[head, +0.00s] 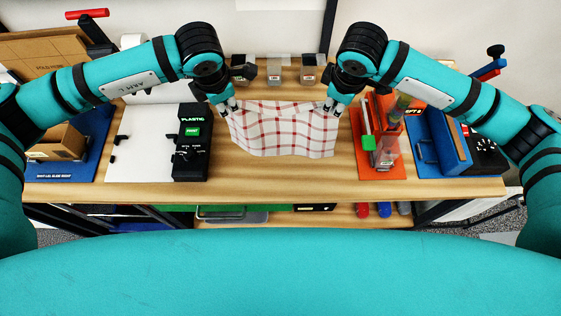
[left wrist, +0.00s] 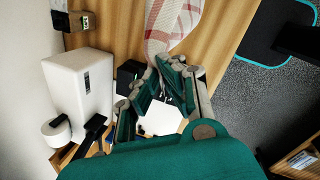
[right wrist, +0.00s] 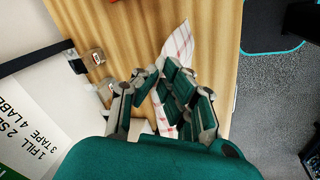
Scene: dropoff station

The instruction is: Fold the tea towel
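The tea towel (head: 285,135), white with a red check, lies spread on the wooden bench, its front edge wavy. Its far edge is raised between my two grippers. My left gripper (head: 230,108) is at the far left corner; in the left wrist view its fingertips (left wrist: 168,62) close on the end of the towel (left wrist: 172,25). My right gripper (head: 330,107) is at the far right corner. In the right wrist view the towel (right wrist: 180,42) runs in between its fingers (right wrist: 160,70), which look closed on it. The cloth inside the fingers is mostly hidden.
A black control box (head: 192,150) stands left of the towel, beside a white panel (head: 145,140). An orange station (head: 382,165) and a blue one (head: 435,145) stand to the right. Small bins (head: 274,70) line the back. Bare bench (head: 270,175) lies in front of the towel.

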